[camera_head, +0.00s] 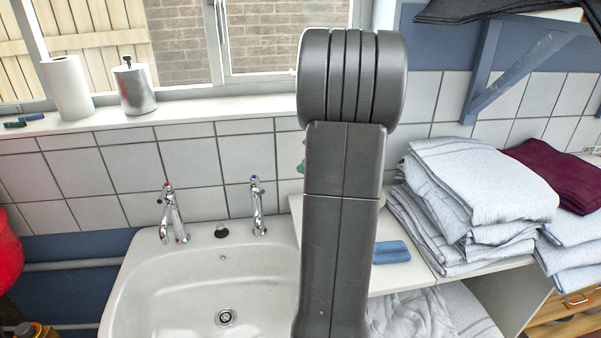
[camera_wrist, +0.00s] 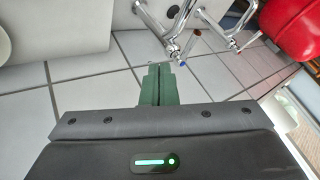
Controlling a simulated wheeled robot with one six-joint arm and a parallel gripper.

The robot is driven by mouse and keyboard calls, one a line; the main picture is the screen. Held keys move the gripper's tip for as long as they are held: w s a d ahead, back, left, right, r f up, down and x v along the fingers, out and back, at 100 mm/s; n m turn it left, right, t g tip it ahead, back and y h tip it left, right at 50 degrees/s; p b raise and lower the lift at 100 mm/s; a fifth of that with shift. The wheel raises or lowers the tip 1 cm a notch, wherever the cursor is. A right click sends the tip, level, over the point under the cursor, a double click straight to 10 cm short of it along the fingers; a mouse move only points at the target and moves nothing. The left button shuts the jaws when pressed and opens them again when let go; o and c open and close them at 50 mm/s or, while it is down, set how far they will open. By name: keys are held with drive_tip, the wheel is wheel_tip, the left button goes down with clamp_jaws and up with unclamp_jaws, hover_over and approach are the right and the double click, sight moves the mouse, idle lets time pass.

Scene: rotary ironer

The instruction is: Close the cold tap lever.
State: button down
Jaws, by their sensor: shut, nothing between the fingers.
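The cold tap (camera_head: 257,208), chrome with a blue mark (camera_head: 253,179) on top, stands at the right of the sink's back rim. It also shows in the wrist view (camera_wrist: 174,42), with its blue-marked end (camera_wrist: 183,64) just right of my fingertips. A short lever-like piece with a brownish tip (camera_wrist: 194,36) sticks out beside it. My gripper (camera_wrist: 160,69) has green fingers, closed together and empty, apart from the tap in the picture; whether they touch is not clear. In the head view my arm hides most of my gripper.
The hot tap (camera_head: 174,218), with a red mark, stands left on the white sink (camera_head: 135,285). A black plug (camera_head: 221,231) lies between the taps. The tiled wall (camera_head: 105,165) is close behind. Folded towels (camera_head: 480,185) and a blue sponge (camera_head: 391,252) are at right.

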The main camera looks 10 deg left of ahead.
sight(258, 187)
drive_tip(key=a+f+p, duration=0.2)
drive_tip(key=a+f, duration=0.4)
drive_tip(key=a, duration=0.3)
drive_tip(key=shift+s, duration=0.4)
drive_tip(key=shift+s+a+m+t+b, duration=0.5)
drive_tip(key=shift+s+a+m+b, duration=0.3)
drive_tip(key=shift+b, duration=0.45)
drive_tip(key=shift+d+f, duration=0.1)
